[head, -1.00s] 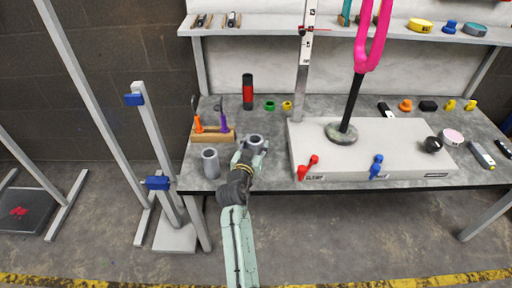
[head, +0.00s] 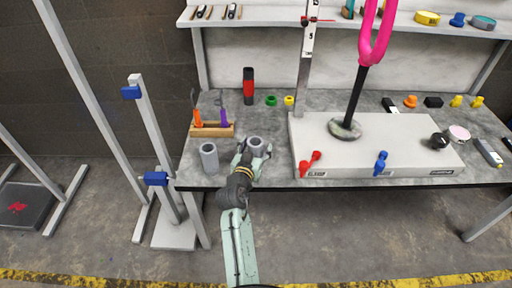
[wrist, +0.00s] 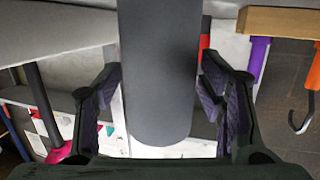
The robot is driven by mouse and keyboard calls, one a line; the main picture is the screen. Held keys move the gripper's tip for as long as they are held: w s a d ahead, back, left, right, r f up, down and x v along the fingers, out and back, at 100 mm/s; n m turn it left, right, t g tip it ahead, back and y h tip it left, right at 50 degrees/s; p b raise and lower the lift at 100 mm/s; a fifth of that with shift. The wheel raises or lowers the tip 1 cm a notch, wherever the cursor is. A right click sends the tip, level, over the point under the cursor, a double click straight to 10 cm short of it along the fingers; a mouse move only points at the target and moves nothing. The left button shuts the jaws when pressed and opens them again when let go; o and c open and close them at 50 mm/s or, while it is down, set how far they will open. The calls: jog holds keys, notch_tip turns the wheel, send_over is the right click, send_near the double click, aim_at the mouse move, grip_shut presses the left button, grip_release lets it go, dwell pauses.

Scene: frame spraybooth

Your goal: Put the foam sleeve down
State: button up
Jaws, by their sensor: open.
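A grey hollow foam sleeve (head: 255,146) stands upright at the bench's front edge, left of the white platform. My gripper (head: 253,153) is around it, one finger on each side.
A wooden block (head: 212,131) with orange- and purple-handled tools stands behind the tubes. The white platform (head: 385,125) with red and blue clamps and a pink fork is close on the right. A red-and-black cylinder (head: 248,87) stands farther back.

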jog(key=shift+r, duration=0.2)
jog(key=b+v, duration=0.2)
jog(key=v, duration=1)
